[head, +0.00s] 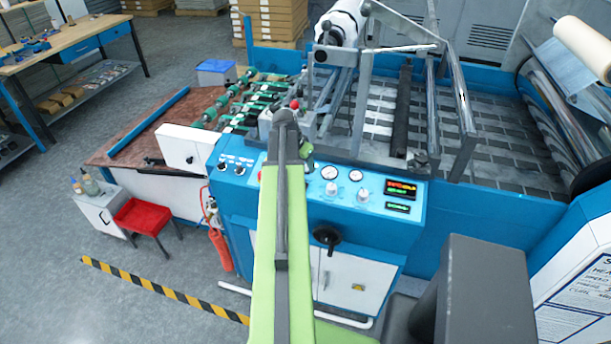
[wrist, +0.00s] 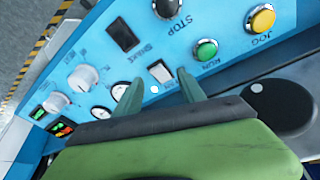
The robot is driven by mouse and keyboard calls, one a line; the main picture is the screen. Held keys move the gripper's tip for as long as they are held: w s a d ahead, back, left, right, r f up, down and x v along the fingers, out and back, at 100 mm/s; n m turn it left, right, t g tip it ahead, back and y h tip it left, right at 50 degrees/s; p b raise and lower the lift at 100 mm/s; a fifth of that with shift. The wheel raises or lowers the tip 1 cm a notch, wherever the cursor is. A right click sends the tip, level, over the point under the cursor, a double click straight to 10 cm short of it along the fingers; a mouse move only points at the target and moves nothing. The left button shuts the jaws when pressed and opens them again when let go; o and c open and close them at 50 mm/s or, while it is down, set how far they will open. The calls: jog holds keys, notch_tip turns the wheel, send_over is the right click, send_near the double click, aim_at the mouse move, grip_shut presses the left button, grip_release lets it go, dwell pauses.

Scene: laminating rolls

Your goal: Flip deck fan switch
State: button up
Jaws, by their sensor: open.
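The blue control panel (wrist: 85,62) fills much of the wrist view and also shows in the head view (head: 284,190). A white rocker switch (wrist: 160,71) sits on it, with a short label beside it too small to read surely. A dark rocker switch (wrist: 122,35) sits further up the panel. My gripper (wrist: 158,77) is open and empty, its two greenish fingers on either side of the white rocker in the picture. I cannot tell whether they touch the panel. In the head view my arm hides this part of the panel.
Close by are a green RUN button (wrist: 205,50), a yellow JOG button (wrist: 261,19) and a black STOP button (wrist: 167,6). White knobs (wrist: 82,78), gauges and lit displays (head: 401,190) lie along the panel. A dark round knob (wrist: 283,107) is right of my fingers.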

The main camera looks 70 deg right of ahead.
jog(key=shift+d+f, duration=0.2)
jog(key=shift+f, duration=0.4)
jog(key=shift+s+r, duration=0.1)
jog(key=shift+r, duration=0.05)
